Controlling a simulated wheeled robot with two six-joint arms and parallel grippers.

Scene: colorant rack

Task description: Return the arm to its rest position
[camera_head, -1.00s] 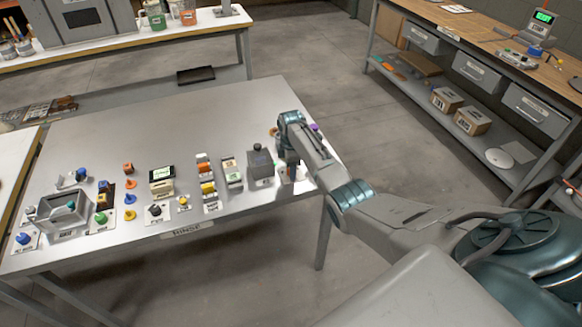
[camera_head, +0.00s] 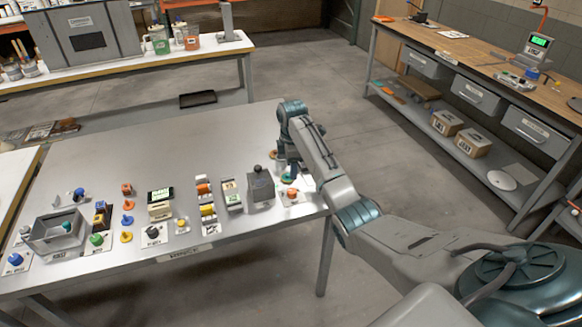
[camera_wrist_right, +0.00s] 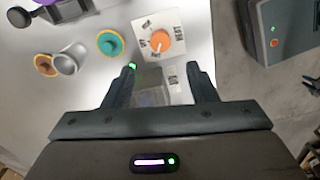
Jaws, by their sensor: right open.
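My right arm reaches in from the right over the front right end of the grey table (camera_head: 130,140). My right gripper (camera_head: 284,172) points down near the grey box with a dark knob (camera_head: 261,186). In the right wrist view its fingers (camera_wrist_right: 162,72) are apart. An orange knob on a white dial plate (camera_wrist_right: 160,41) lies past the fingertips, and a teal round piece (camera_wrist_right: 110,42) sits to its left. A blurred grey shape shows between the fingers; I cannot tell what it is. The orange knob also shows in the head view (camera_head: 291,194). My left gripper is not in view.
Along the front of the table stand a grey open bin (camera_head: 56,232), a small green-screen device (camera_head: 160,203) and several coloured knobs and blocks. The table's far middle is clear. A workbench (camera_head: 470,48) stands at the right, beyond open floor.

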